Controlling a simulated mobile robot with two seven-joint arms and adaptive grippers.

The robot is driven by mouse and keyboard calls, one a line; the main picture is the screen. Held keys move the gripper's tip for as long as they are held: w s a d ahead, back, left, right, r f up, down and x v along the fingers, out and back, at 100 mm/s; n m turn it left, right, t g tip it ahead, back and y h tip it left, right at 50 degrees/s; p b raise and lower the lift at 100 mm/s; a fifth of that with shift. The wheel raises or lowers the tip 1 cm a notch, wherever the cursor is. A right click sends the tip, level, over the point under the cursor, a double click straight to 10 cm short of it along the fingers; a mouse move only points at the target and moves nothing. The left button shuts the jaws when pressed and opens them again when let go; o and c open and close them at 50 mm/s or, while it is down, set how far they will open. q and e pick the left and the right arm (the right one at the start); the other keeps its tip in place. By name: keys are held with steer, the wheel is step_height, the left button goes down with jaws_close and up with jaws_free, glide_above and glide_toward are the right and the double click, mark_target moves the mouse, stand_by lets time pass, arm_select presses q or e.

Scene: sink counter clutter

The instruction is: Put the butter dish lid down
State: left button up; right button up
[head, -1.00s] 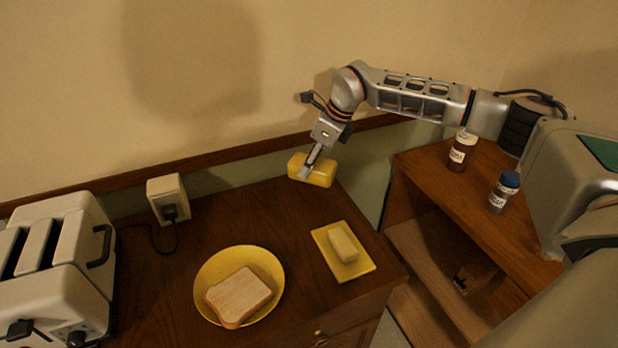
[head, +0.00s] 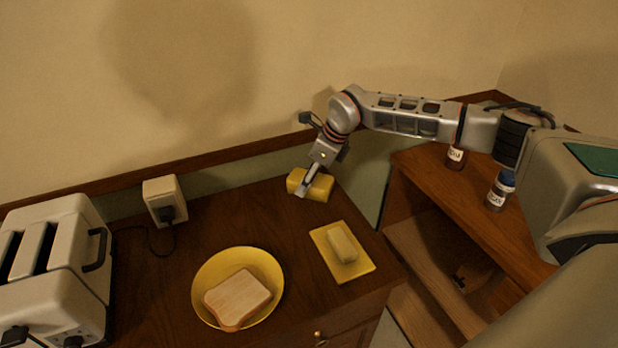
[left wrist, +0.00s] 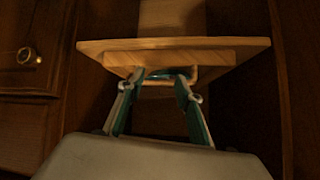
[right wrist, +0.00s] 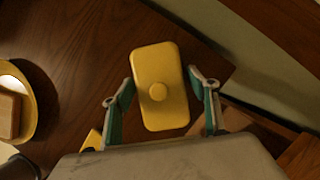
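The yellow butter dish lid (head: 317,188) is at the back right of the counter, low and seemingly resting on the wood. In the right wrist view the lid (right wrist: 160,65) shows its round knob facing me. My right gripper (right wrist: 159,75) has its fingers on either side of the lid, spread wide with narrow gaps at its edges; it also shows in the head view (head: 303,191). The yellow butter dish (head: 330,268) with a butter block (head: 342,245) stands nearer, uncovered. My left gripper (left wrist: 157,78) is open and empty in its wrist view.
A yellow bowl (head: 270,310) with bread (head: 237,298) is front centre. A toaster (head: 60,265) stands left, near a wall socket (head: 163,200). Two jars (head: 455,158) (head: 497,194) stand on the right-hand shelf. A wooden board (left wrist: 240,47) faces my left gripper.

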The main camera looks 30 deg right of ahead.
steer(key=shift+r, duration=0.1)
steer(key=shift+r, duration=0.2)
steer(key=v, duration=1.2)
steer(key=shift+f, duration=0.15)
